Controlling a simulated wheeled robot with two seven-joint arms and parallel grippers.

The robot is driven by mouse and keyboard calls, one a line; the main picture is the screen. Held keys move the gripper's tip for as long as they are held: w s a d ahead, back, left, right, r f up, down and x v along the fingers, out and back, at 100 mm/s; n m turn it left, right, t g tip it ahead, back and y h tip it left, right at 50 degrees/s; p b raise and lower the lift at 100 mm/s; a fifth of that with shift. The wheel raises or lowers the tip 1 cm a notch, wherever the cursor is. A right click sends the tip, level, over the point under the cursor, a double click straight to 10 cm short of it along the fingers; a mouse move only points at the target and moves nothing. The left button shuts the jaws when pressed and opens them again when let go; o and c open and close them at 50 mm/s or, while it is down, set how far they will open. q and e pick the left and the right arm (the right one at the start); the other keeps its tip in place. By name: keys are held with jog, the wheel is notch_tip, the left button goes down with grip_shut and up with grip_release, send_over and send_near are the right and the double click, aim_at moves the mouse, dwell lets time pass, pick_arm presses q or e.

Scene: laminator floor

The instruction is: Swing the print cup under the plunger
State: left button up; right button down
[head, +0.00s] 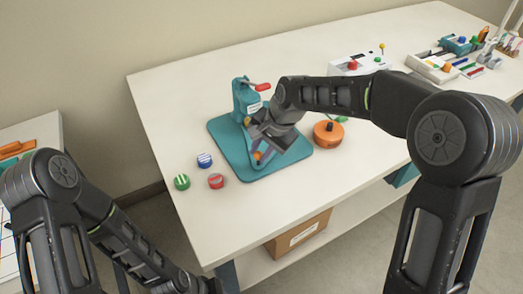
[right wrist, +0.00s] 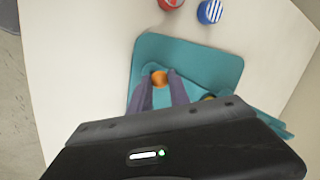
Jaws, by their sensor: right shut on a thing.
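The teal press (head: 246,97) stands on a teal base plate (head: 222,130) on the white table, with a red handle at its top. My right gripper (head: 259,152) reaches down over the plate in front of the press. It is shut on a small orange knob (head: 257,156), which also shows between the fingertips in the right wrist view (right wrist: 159,78). The knob appears to belong to the swinging print cup, but my gripper hides most of that part and the space under the plunger. My left arm runs out at the bottom edge; its gripper is not in view.
A blue striped badge (head: 204,160), a green one (head: 182,182) and a red one (head: 216,181) lie left of the plate. A white machine (head: 358,64) and supply trays stand farther right.

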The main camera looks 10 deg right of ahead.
jog(key=shift+r, duration=0.1)
jog(key=c, duration=1.2)
grip_release()
jog(key=shift+c, duration=0.2)
jog(key=v, duration=0.7)
jog(key=shift+r+b, duration=0.3)
jog(key=shift+b, duration=0.05)
jog(key=shift+s, duration=0.1)
